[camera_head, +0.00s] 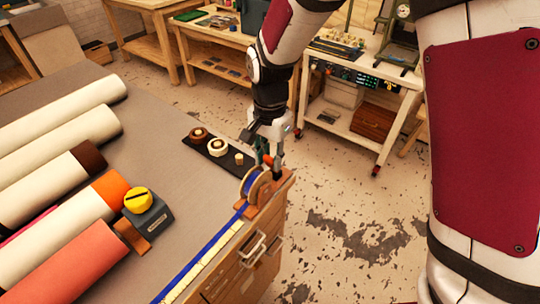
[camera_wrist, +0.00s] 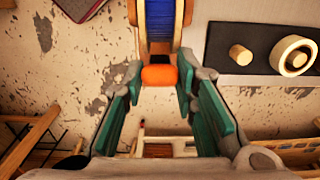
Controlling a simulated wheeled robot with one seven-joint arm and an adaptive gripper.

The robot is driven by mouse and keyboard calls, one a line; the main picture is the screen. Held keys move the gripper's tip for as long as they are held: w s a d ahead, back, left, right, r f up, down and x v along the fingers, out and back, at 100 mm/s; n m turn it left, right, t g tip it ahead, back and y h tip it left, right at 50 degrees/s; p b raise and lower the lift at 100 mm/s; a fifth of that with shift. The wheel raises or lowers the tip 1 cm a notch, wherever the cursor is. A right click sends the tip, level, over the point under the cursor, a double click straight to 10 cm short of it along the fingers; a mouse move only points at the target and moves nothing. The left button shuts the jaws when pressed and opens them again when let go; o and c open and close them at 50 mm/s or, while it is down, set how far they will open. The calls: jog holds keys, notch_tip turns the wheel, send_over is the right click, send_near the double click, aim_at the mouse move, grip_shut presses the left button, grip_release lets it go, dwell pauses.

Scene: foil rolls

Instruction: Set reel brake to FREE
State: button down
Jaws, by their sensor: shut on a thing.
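The reel (camera_head: 254,188) stands in a wooden holder at the right corner of the table, with blue band wound on it. It also shows at the top of the wrist view (camera_wrist: 160,15). The brake lever has an orange knob (camera_wrist: 159,76), a small patch of which shows in the head view (camera_head: 268,160). My gripper (camera_wrist: 158,84) comes down from above, its green-padded fingers on either side of the knob, shut on it. No brake marking is readable, so the lever's setting cannot be told.
A dark strip (camera_head: 231,161) with round knobs and a peg lies just left of my gripper. Several large rolls (camera_head: 60,155) and a grey box with a yellow top (camera_head: 149,215) lie further left. A white cart (camera_head: 350,100) stands behind; open floor is to the right.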

jog(key=shift+w+d, duration=0.1)
jog(key=shift+w+d+g+y+b, duration=0.55)
jog(key=shift+w+g+y+b, duration=0.15)
jog(key=shift+g+b, duration=0.25)
jog(key=w+g+y+b, duration=0.1)
jog(key=w+d+g+y+b, duration=0.1)
jog(key=shift+d+f+g+b, duration=0.2)
jog(key=shift+d+g+b, duration=0.05)
jog(key=shift+b, duration=0.1)
jog(key=g+y+b, duration=0.1)
jog(key=w+d+g+y+b, duration=0.1)
jog(key=shift+w+d+f+g+b, duration=0.1)
jog(key=shift+w+f+g+b, duration=0.15)
jog(key=shift+f+g+b, duration=0.1)
jog(key=shift+w+d+f+g+y+b, duration=0.25)
jog(key=shift+w+d+g+y+b, duration=0.15)
jog(key=shift+g+y+b, duration=0.25)
jog(key=c, duration=1.3)
grip_release()
jog(key=shift+w, duration=0.1)
jog(key=shift+r, duration=0.1)
